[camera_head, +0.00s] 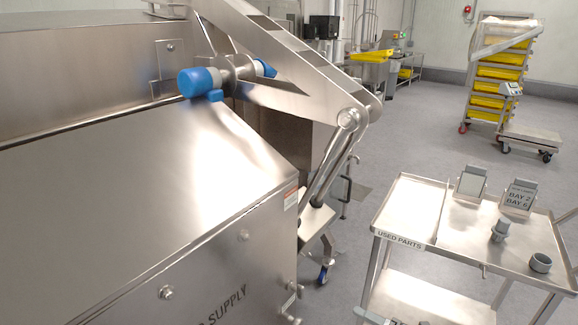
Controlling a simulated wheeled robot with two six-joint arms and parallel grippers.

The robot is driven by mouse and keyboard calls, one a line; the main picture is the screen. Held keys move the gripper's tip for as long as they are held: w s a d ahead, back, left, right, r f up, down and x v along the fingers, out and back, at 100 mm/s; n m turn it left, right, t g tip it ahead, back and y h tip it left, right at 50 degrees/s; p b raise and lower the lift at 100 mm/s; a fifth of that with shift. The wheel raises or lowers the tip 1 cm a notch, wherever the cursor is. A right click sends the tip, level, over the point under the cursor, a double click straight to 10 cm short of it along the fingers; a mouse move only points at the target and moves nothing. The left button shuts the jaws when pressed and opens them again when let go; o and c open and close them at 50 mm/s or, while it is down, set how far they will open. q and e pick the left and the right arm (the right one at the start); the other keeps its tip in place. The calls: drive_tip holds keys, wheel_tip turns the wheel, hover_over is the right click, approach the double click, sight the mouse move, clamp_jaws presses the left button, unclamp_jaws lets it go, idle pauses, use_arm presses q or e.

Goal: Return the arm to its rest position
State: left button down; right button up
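Neither of my arms nor my grippers shows clearly in the head view. A small grey and dark piece (374,317) is cut off by the bottom edge, in front of the cart's lower shelf. I cannot tell what it is.
A large steel machine (120,190) with blue-capped fittings (200,82) and a slanted steel arm (290,60) fills the left. A "USED PARTS" cart (470,245) stands at the right, holding two small stands and grey fittings (540,263). A yellow-tray rack (495,85) is behind. Grey floor is open between.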

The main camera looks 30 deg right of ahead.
drive_tip(key=shift+f, duration=0.1)
drive_tip(key=s+d+f+m+g+h+p, duration=0.1)
drive_tip(key=s+d+f+m+g+h, duration=0.2)
drive_tip(key=f, duration=0.4)
drive_tip(key=s+d+f+m+h+p, duration=0.1)
drive_tip(key=f+m+h, duration=0.2)
drive_tip(key=f+m, duration=0.3)
drive_tip(key=s+d+f+m+g+h+p, duration=0.1)
drive_tip(key=s+f+m+g+h, duration=0.2)
drive_tip(key=f, duration=0.4)
drive_tip(key=s+a+f+m+g+p, duration=0.1)
drive_tip(key=s+a+f+m+g, duration=0.3)
drive_tip(key=s+f, duration=0.4)
drive_tip(key=s+a+f+m+g+p, duration=0.1)
drive_tip(key=s+a+f+m+g, duration=0.4)
drive_tip(key=s, duration=0.8)
drive_tip(key=a+f+m, duration=0.1)
drive_tip(key=a+f, duration=0.2)
drive_tip(key=a, duration=0.1)
drive_tip(key=shift+s+f+m+y, duration=0.15)
drive_tip(key=shift+s+m+y, duration=0.15)
drive_tip(key=shift+y, duration=0.1)
drive_tip(key=shift+a, duration=0.1)
